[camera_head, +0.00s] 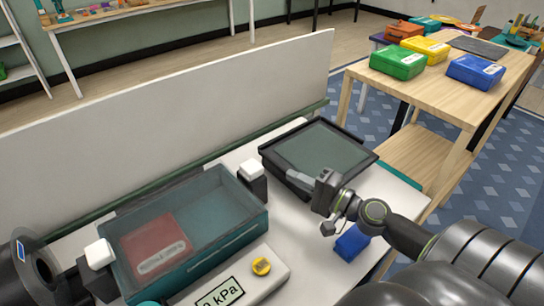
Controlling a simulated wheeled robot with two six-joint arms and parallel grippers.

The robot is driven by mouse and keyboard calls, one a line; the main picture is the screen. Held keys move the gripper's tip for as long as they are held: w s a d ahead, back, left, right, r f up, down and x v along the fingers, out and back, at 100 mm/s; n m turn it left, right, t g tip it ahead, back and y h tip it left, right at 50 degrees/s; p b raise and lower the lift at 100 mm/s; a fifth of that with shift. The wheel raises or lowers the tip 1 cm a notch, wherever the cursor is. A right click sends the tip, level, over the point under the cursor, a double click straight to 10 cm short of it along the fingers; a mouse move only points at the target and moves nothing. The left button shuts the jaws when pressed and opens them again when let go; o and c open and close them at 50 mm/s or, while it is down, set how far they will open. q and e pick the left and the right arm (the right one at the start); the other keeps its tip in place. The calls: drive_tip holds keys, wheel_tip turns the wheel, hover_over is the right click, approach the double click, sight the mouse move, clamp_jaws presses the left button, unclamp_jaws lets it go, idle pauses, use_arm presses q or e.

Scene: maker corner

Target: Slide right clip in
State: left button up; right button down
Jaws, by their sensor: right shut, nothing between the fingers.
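A teal box with a clear lid (228,190) stands on the white bench, with a red item (154,242) showing through the lid. The right clip (251,170), a white cap on a dark block, stands at the box's right end. The left clip (99,253), of the same look, stands at its left end. My right gripper (292,175) comes in from the right, shut and empty. My left gripper is not in view.
The black tray (362,152) lies right of the box. A blue block (352,243) sits below my right wrist. A kPa readout panel (222,293) with a yellow knob (261,266) is in front of the box. A white board (200,95) stands behind.

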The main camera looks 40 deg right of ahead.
sight(261, 171)
drive_tip(key=p+x, duration=0.5)
drive_tip(key=x, duration=0.2)
drive_tip(key=shift+w, duration=0.3)
drive_tip(key=shift+a, duration=0.1)
drive_tip(key=shift+s+a+r+p, duration=0.1)
drive_tip(key=shift+a+p, duration=0.45)
drive_tip(key=shift+a, duration=1)
drive_tip(key=shift+s, duration=0.1)
